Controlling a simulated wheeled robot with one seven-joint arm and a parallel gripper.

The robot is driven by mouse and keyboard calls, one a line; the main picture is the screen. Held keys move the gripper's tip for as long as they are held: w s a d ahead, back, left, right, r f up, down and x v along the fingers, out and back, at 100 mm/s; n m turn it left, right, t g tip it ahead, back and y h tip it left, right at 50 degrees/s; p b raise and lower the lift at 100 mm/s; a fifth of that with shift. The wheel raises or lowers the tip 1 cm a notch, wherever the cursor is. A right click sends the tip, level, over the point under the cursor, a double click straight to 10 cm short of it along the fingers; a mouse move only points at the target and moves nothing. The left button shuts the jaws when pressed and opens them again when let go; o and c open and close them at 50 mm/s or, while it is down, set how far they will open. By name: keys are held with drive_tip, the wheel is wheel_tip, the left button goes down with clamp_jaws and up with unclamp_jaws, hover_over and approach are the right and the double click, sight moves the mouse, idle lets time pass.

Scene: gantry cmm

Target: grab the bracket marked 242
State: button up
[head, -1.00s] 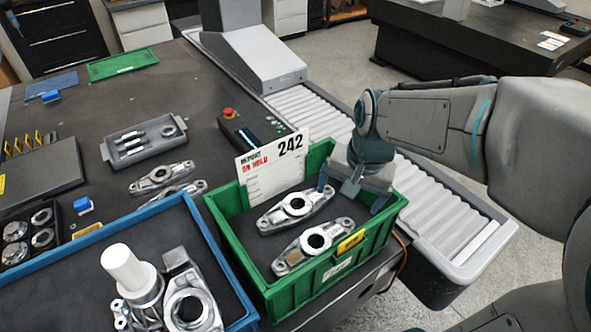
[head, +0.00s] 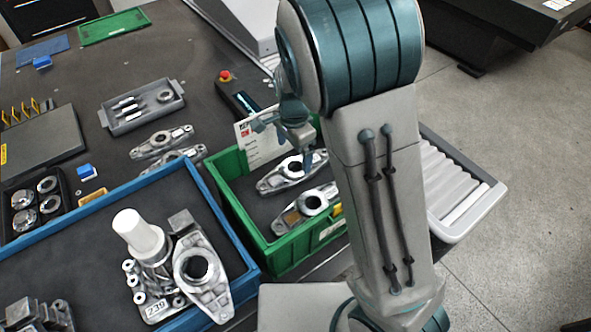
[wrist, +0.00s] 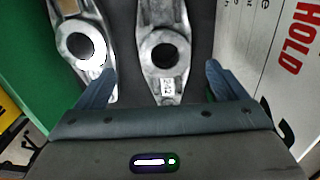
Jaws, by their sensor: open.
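The green bin (head: 232,200) holds two silver brackets side by side. The one beside the white card (head: 262,143), the bracket marked 242 (head: 272,182), has a small label that seems to read 242 in the wrist view (wrist: 167,84). The other bracket (head: 285,222) lies nearer the bin's front wall; in the wrist view it (wrist: 92,62) is at the upper left, with a brownish patch. My gripper (head: 288,143) is over the bin, open and empty. In the wrist view my gripper (wrist: 160,72) has its fingers apart, with the labelled end between them; contact is not visible.
The card stands close on the right in the wrist view. Two more brackets (head: 160,142) and a grey tray (head: 140,108) lie behind. A roller conveyor (head: 450,185) runs at the right.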

sight(295, 166)
wheel_tip(295, 166, down, 3)
drive_tip(key=shift+f, duration=0.1)
drive_tip(key=f, duration=0.2)
drive_tip(key=w+f, duration=0.1)
drive_tip(key=f, duration=0.1)
drive_tip(key=shift+d, duration=0.2)
drive_tip(key=shift+f, duration=0.6)
drive_tip(key=shift+w+r+p, duration=0.1)
drive_tip(key=shift+p, duration=0.2)
drive_tip(key=c, duration=1.4)
